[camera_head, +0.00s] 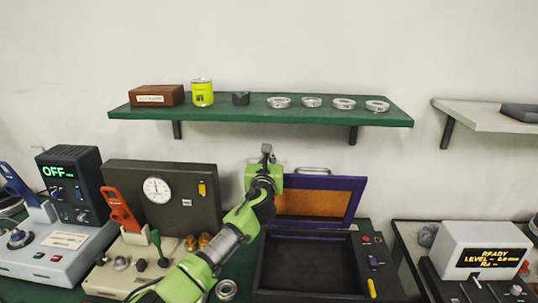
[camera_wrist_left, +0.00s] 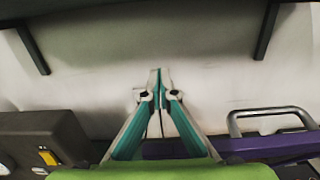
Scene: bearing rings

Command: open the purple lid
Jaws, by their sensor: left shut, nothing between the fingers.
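The purple lid (camera_head: 354,184) stands raised at the back of a black box (camera_head: 310,266), with an orange-brown panel on its inner face. The box's dark interior shows in front of it. A metal handle (camera_head: 313,171) sits at the lid's top edge; it also shows at the right of the left wrist view (camera_wrist_left: 268,112), above the lid's purple edge (camera_wrist_left: 250,143). My left gripper (camera_head: 267,150) points up behind the lid's upper left corner, below the shelf. Its fingers (camera_wrist_left: 158,72) are closed together and empty, to the left of the handle. My right gripper is not in view.
A green shelf (camera_head: 260,116) with a wooden box, a yellow can and several rings hangs above my left gripper. A dark gauge panel (camera_head: 135,182) stands to the left of my arm. A white device (camera_head: 483,248) stands at the right.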

